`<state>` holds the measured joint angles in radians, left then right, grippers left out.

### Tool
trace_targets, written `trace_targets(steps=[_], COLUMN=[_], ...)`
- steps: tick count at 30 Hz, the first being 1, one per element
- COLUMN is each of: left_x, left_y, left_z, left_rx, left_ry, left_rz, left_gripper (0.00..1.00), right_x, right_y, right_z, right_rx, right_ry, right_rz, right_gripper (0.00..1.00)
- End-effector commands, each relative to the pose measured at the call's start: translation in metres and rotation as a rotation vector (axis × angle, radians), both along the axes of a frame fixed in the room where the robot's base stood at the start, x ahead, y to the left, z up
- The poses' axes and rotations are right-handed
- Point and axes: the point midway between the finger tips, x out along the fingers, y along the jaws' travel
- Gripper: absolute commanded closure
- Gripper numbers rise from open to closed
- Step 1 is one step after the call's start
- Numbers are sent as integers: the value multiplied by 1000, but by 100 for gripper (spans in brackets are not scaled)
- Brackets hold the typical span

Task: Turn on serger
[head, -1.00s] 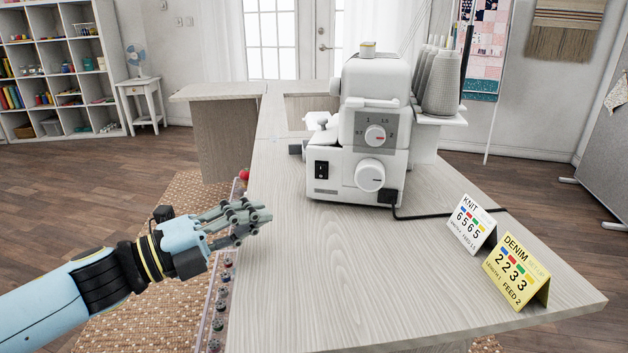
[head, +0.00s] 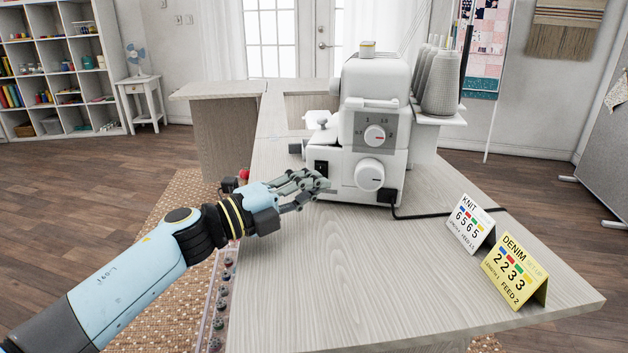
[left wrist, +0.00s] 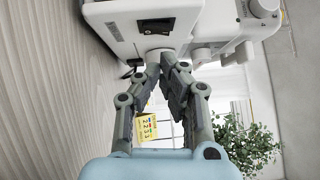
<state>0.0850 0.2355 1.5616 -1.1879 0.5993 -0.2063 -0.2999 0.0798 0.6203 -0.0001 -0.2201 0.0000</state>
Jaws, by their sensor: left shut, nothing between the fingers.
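The white serger (head: 375,125) stands on the pale wooden table, with dials on its near face. Its black power switch (head: 321,168) is low on the left of that face, partly behind my fingers. The switch shows fully in the left wrist view (left wrist: 156,26), just beyond the fingertips; its rocker position is too small to tell. My left gripper (head: 326,186) is shut and empty, its tips close in front of the serger below the switch. My right gripper is not in view.
A KNIT card (head: 470,225) and a yellow DENIM card (head: 515,272) stand at the table's right. A black cord (head: 440,213) runs from the serger rightward. Thread cones (head: 440,85) stand behind it. The table's (head: 350,285) front area is clear.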

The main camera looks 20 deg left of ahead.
Motion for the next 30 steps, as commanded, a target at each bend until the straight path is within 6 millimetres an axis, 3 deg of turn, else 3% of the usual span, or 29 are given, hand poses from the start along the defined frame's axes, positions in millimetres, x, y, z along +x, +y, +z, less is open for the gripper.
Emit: trace_targets(steps=[6,30], left_x=[16,23], left_y=[3,6], left_z=[1,5], left_rx=[0,0], left_ry=[0,5], left_rz=[-1,0], left_gripper=[100,100], right_x=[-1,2], right_y=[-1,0], right_z=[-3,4], right_rx=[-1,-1], right_ry=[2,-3], right_rz=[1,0], right_gripper=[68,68])
